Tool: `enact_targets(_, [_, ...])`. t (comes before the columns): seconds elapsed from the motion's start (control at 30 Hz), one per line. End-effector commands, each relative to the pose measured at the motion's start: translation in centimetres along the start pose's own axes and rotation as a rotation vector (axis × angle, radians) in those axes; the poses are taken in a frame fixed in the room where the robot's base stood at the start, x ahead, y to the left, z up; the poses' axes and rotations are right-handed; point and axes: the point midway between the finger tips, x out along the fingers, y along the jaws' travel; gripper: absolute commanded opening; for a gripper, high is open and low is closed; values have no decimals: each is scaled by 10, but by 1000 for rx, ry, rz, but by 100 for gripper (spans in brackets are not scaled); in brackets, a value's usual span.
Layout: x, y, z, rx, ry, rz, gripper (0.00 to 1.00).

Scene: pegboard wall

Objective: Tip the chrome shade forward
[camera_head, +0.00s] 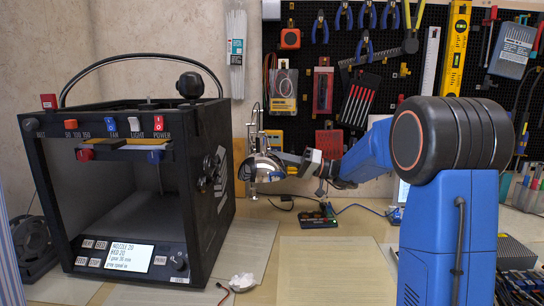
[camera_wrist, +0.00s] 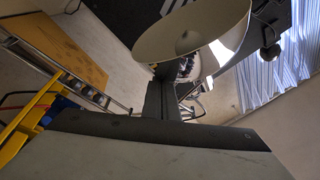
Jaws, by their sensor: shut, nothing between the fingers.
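The chrome shade (camera_head: 262,168) is a shiny rounded bowl on a thin chrome stand (camera_head: 254,125), just right of the black printer-like machine. In the wrist view the shade (camera_wrist: 205,28) shows its pale inside, with a rounded bulb-like part in it. My gripper (camera_head: 284,160) reaches in from the right and is at the shade's right side in the head view. In the wrist view its dark fingers (camera_wrist: 168,85) are closed together, with their tips close to the shade's rim. I cannot tell whether they touch it.
The black machine (camera_head: 215,160) stands close left of the shade. A small circuit board (camera_head: 318,216) with cables lies on the bench below my arm. A pegboard (camera_head: 345,45) with hanging tools is behind.

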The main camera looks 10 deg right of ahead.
Motion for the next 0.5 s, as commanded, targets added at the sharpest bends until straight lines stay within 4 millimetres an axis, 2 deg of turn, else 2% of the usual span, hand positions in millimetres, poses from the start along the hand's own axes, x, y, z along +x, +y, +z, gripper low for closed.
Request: enact_targets(0.5, [-5, 0, 15, 231, 0, 82, 0])
